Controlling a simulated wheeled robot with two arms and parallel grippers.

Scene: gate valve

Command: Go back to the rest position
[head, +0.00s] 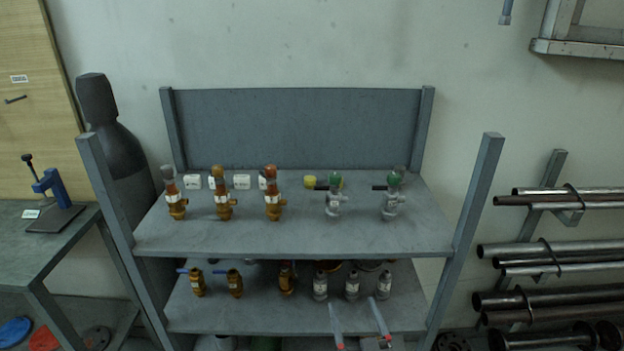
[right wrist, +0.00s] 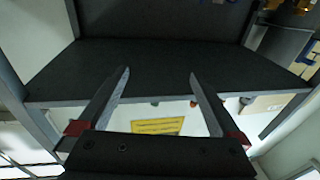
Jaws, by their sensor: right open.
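My right gripper (head: 358,318) shows at the bottom edge of the head view, in front of the lower shelf (head: 240,315). In the right wrist view its two fingers (right wrist: 160,88) are spread wide with nothing between them. A dark grey shelf surface (right wrist: 165,62) lies beyond the fingertips there. My left gripper does not show in either view. The metal rack holds valves on two shelves. Brass valves (head: 222,200) and silver valves (head: 334,203) stand on the upper shelf (head: 290,238). More brass valves (head: 235,284) and silver fittings (head: 351,287) stand on the lower one.
Rack posts (head: 465,235) rise on both sides. A workbench (head: 40,245) with a blue clamp (head: 52,187) is at the left, beside a dark cylinder (head: 125,165). Pipes (head: 560,248) lie on a wall rack at the right. The upper shelf's front strip is clear.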

